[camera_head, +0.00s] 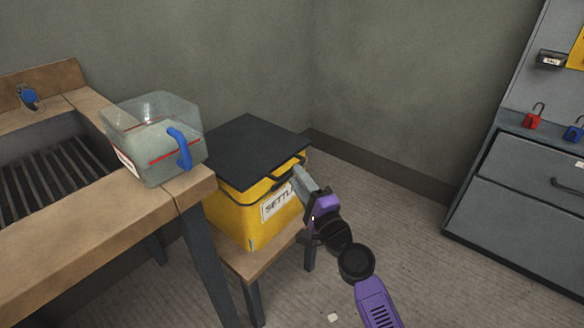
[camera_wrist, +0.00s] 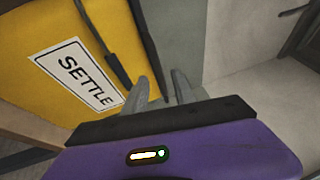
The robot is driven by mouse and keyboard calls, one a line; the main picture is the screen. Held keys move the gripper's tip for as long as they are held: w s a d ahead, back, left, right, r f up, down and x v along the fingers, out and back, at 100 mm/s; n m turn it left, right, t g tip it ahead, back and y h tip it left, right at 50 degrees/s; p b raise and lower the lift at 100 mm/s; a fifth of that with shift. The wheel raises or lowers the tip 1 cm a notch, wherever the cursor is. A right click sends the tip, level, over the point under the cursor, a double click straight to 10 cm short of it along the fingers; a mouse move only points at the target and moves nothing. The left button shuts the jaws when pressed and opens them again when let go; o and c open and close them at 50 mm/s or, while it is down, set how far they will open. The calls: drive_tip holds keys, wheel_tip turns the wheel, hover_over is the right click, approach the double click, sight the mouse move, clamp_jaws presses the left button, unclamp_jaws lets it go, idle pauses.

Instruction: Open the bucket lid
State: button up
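The yellow bucket (camera_head: 232,214) stands on a low wooden stand, with a white "SETTL…" label on its front. Its flat dark lid (camera_head: 255,150) is down on top. A dark handle (camera_head: 288,174) runs along the lid's front edge. My gripper (camera_head: 298,175) is at the front right of the bucket, close to the handle. Whether a finger touches the handle cannot be told.
A clear container (camera_head: 152,140) with a blue handle stands on the wooden workbench (camera_head: 90,228), close left of the lid. The wall is behind the bucket. A grey cabinet (camera_head: 530,190) with red and blue padlocks is at the right. Floor between is mostly clear.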

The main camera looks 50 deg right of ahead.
drive_tip(key=shift+x, duration=1.95)
clamp_jaws()
